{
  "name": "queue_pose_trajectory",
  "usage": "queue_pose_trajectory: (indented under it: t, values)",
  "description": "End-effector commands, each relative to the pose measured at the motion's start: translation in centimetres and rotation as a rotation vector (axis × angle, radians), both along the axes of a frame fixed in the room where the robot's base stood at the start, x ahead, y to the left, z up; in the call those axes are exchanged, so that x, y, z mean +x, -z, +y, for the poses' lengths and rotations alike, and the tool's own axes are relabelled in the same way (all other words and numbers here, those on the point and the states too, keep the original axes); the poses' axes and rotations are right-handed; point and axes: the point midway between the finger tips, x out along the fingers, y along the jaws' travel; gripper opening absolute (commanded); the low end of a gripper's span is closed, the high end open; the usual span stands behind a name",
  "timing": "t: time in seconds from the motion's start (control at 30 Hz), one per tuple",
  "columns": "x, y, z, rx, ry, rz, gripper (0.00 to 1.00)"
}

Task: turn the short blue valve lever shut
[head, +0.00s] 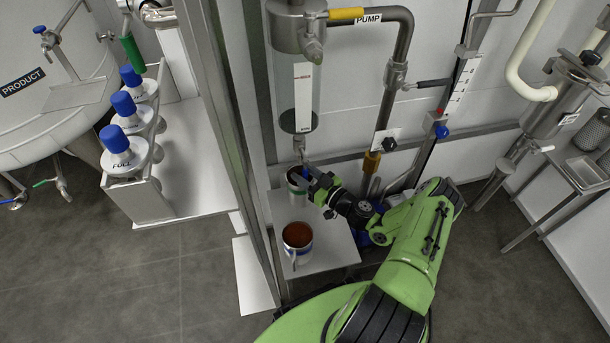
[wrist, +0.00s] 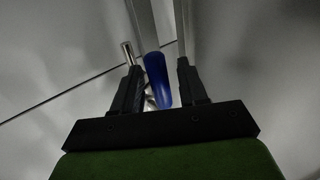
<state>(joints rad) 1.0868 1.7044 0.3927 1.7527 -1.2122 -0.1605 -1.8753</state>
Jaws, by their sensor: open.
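A short blue lever (wrist: 157,80) stands between the two dark fingers of my gripper (wrist: 158,88) in the wrist view. The fingers are open, with a visible gap between the lever and the right finger. The left finger is closer to it, and I cannot tell whether they touch. In the head view my gripper (head: 307,176) is below the glass cylinder, at the mug by the outlet.
A glass cylinder (head: 303,98) hangs above, with the PUMP pipe (head: 400,45) to its right. A mug with brown liquid (head: 297,236) stands on the small white table (head: 322,254), and another mug (head: 297,186) stands behind it. A metal post (head: 228,125) rises at the left.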

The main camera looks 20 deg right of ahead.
Motion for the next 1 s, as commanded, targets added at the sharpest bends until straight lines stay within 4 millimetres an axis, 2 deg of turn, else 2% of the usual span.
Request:
queue_pose_trajectory:
  t: [0.07, 0.33, 0.77, 1.0]
  values:
    - [-0.02, -0.03, -0.02, 0.0, 0.0, 0.0, 0.42]
    - [-0.05, -0.03, -0.03, 0.0, 0.0, 0.0, 0.01]
    - [-0.08, -0.09, -0.06, -0.018, -0.001, 0.004, 0.0]
    - [-0.11, -0.42, -0.27, -0.121, -0.002, 0.025, 0.0]
